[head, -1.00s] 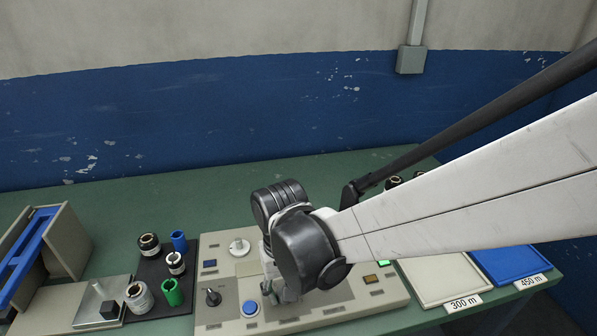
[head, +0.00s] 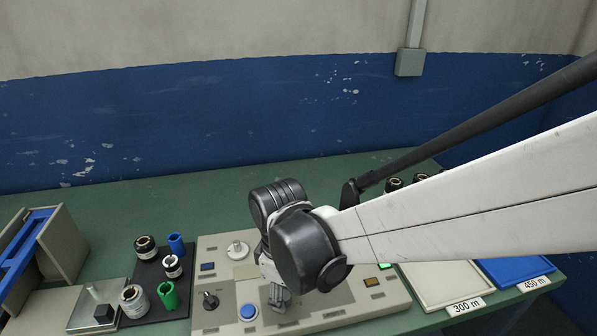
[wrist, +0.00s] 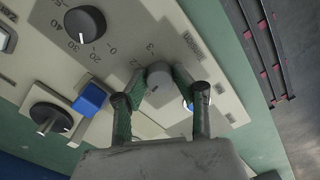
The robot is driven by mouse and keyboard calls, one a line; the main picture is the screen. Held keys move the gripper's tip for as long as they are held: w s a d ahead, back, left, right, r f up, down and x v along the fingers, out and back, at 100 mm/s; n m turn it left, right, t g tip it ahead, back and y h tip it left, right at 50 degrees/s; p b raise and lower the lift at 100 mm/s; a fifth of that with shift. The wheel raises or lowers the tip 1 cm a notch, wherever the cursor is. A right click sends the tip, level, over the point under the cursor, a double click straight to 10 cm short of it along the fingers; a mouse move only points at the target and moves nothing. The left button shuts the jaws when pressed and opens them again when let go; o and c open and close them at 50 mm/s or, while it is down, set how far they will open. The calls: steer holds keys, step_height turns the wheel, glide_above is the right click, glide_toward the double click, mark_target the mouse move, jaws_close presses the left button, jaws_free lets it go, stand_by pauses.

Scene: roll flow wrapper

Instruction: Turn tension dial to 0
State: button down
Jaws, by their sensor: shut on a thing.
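A grey round dial (wrist: 160,78) sits on the beige control panel in the wrist view, with scale marks such as 2 and 3 beside it. My gripper (wrist: 163,92) is around this dial, its two green-padded fingers shut on its sides. In the head view my gripper (head: 279,299) is low over the panel (head: 320,318), right of the blue button, and my arm hides the dial.
A black dial (wrist: 85,23) with a white pointer and marks including 20 and 40 is nearby. A blue button (head: 248,312) and a black selector (head: 210,300) lie left of my gripper. Spools stand on a dark mat (head: 147,270); trays (head: 440,285) are at right.

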mark_target(284, 295)
steer(key=shift+n, duration=0.8)
steer(key=c, duration=1.4)
jaws_free()
step_height(284, 295, up, 12)
steer(key=shift+r, duration=0.1)
steer(key=s+d+m+t, duration=0.1)
steer(key=d+m+t, duration=0.1)
steer(key=d+m, duration=0.3)
steer(key=s+d+m+t, duration=0.1)
steer(key=d+m+t, duration=0.1)
steer(key=d+m, duration=0.4)
steer(key=s+d+m+t, duration=0.2)
steer(key=d+m, duration=0.3)
steer(key=d, duration=0.9)
steer(key=shift+r+t, duration=0.3)
steer(key=shift+t, duration=0.3)
